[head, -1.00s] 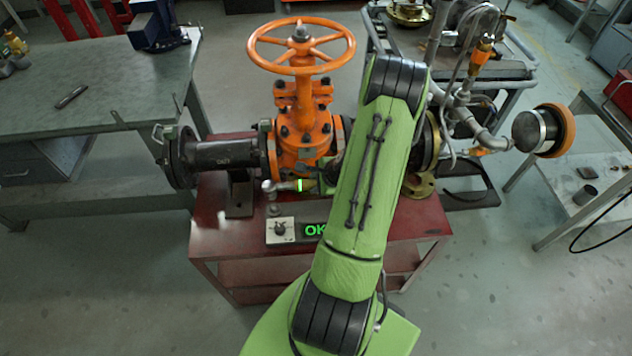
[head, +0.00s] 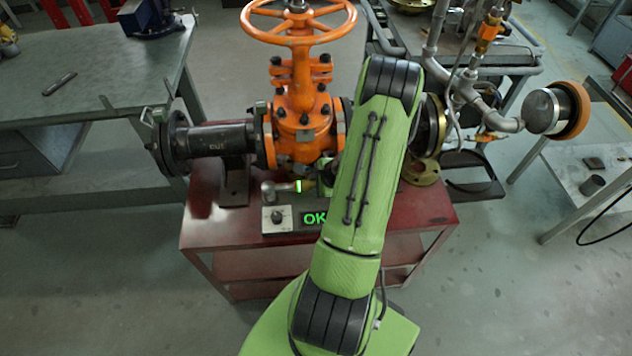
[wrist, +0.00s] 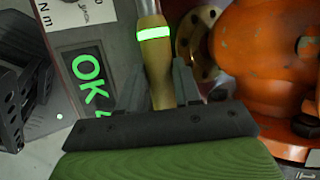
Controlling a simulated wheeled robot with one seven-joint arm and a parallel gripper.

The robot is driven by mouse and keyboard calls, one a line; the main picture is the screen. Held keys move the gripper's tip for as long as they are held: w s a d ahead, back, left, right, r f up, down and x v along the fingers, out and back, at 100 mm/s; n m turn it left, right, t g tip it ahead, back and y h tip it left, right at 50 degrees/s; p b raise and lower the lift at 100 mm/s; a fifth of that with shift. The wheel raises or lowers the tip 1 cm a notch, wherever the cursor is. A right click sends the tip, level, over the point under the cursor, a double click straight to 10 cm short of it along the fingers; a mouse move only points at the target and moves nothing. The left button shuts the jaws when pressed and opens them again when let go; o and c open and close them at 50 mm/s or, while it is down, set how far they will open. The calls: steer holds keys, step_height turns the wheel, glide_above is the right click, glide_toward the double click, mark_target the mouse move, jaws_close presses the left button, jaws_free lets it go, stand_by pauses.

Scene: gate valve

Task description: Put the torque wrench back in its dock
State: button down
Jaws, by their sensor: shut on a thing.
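The torque wrench has a yellow handle and a glowing green band (wrist: 153,33), with a silver shaft above it in the wrist view. My gripper (wrist: 160,92) is shut on the yellow handle, one finger on each side. In the head view the wrench's silver head (head: 268,190) points left, over the red bench near a small box with a knob (head: 277,218). In that view my arm hides most of my gripper (head: 325,180). A display (head: 313,219) beside the box reads OK in green. I cannot tell which part is the dock.
The orange gate valve (head: 303,130) with its handwheel stands close behind the wrench, its body just right of my gripper in the wrist view. A black bracket-like part (wrist: 15,100) is at the left there. The red bench top (head: 215,235) is clear at its front left.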

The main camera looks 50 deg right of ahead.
steer(key=c, duration=0.7)
jaws_free()
steer(key=shift+s, duration=0.1)
steer(key=p+v, duration=0.3)
steer(key=v, duration=1.2)
steer(key=shift+r, duration=0.35)
